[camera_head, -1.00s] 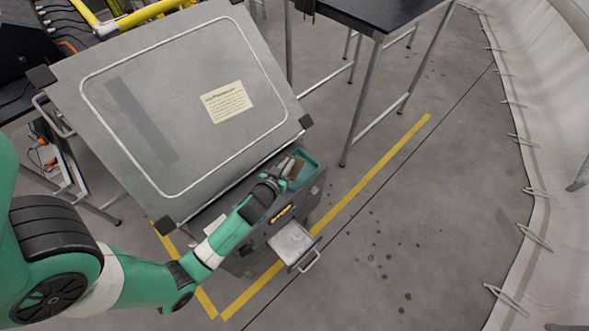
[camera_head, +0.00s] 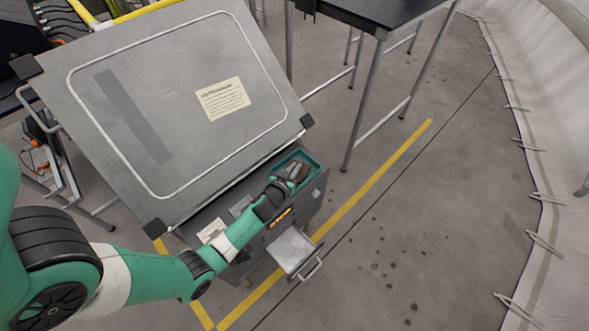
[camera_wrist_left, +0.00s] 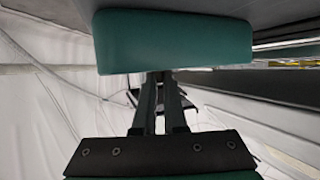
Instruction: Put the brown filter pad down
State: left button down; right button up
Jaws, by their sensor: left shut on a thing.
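The brown filter pad (camera_head: 300,170) shows as a small brown patch at the tip of my left gripper (camera_head: 292,174) in the head view. My left gripper is shut on it, over the teal tray (camera_head: 311,157) on the cabinet's right end. I cannot tell whether the pad touches the tray floor. In the left wrist view, the teal tray's outer wall (camera_wrist_left: 175,45) fills the upper middle, and my left gripper's fingers (camera_wrist_left: 160,85) reach behind it. The tips and the pad are hidden there. My right gripper is not in view.
The grey tilted lid panel (camera_head: 175,100) with a cream label rises beside the cabinet (camera_head: 307,207). An open drawer (camera_head: 290,248) juts out in front. A dark table (camera_head: 385,15) stands behind. The floor at right is clear.

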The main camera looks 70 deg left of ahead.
pick_arm(q)
jog(key=c, duration=1.4)
grip_release()
jog(key=shift+f, duration=0.2)
jog(key=o, duration=0.4)
jog(key=shift+r, duration=0.1)
jog(key=shift+r, duration=0.2)
jog(key=shift+s+d+r+p, duration=0.15)
jog(key=shift+s+d+p, duration=0.15)
jog(key=shift+p, duration=0.1)
jog(key=p+v, duration=0.2)
jog(key=v, duration=0.9)
jog(key=shift+s, duration=0.1)
